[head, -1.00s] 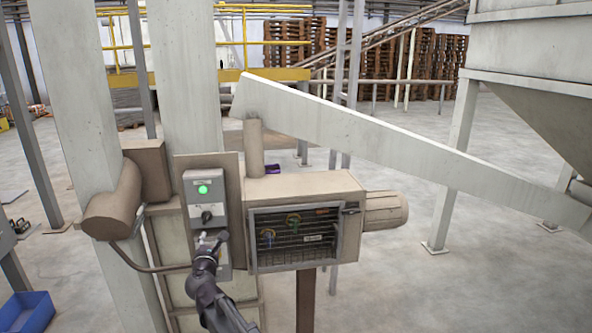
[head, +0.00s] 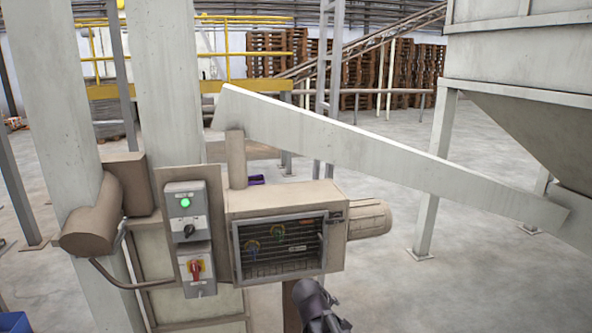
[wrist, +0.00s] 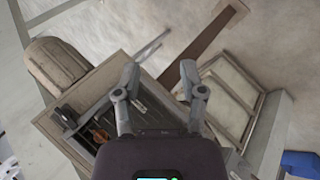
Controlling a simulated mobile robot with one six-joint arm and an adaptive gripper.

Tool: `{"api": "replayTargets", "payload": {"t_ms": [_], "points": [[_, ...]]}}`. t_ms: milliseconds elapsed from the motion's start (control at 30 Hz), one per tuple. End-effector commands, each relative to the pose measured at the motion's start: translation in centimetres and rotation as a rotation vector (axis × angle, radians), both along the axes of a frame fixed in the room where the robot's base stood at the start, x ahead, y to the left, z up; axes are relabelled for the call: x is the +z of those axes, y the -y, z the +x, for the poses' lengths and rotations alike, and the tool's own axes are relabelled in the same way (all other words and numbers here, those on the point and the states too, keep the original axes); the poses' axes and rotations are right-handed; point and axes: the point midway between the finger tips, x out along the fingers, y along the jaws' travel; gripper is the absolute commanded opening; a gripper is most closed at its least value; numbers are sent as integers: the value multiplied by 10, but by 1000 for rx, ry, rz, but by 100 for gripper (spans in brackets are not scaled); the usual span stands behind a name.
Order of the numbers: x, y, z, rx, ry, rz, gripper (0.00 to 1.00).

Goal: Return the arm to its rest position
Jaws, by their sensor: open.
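My arm (head: 318,306) shows at the bottom of the head view, below and right of the control boxes, in front of the barred box's lower side. My gripper's fingers lie out of clear sight there. In the wrist view my gripper (wrist: 163,82) has its two fingers spread apart with nothing between them. The barred box (wrist: 92,125) and the brown post (wrist: 200,50) lie beyond the fingers. I see no contact with either.
A sloping chute (head: 390,150) crosses above. Open floor (head: 400,285) lies to the right.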

Motion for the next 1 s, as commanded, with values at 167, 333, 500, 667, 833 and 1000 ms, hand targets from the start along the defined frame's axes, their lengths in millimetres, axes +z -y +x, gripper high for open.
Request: {"api": "replayTargets", "payload": {"t_ms": [167, 333, 500, 667, 833, 1000], "points": [[-22, 40, -48, -255, -110, 209, 53], [-35, 61, -92, -477, -218, 390, 53], [-39, 68, -123, -633, -304, 521, 53], [-40, 72, -136, -700, -345, 578, 53], [-40, 72, -138, -713, -352, 587, 53], [-40, 72, -137, -711, -352, 586, 53]]}}
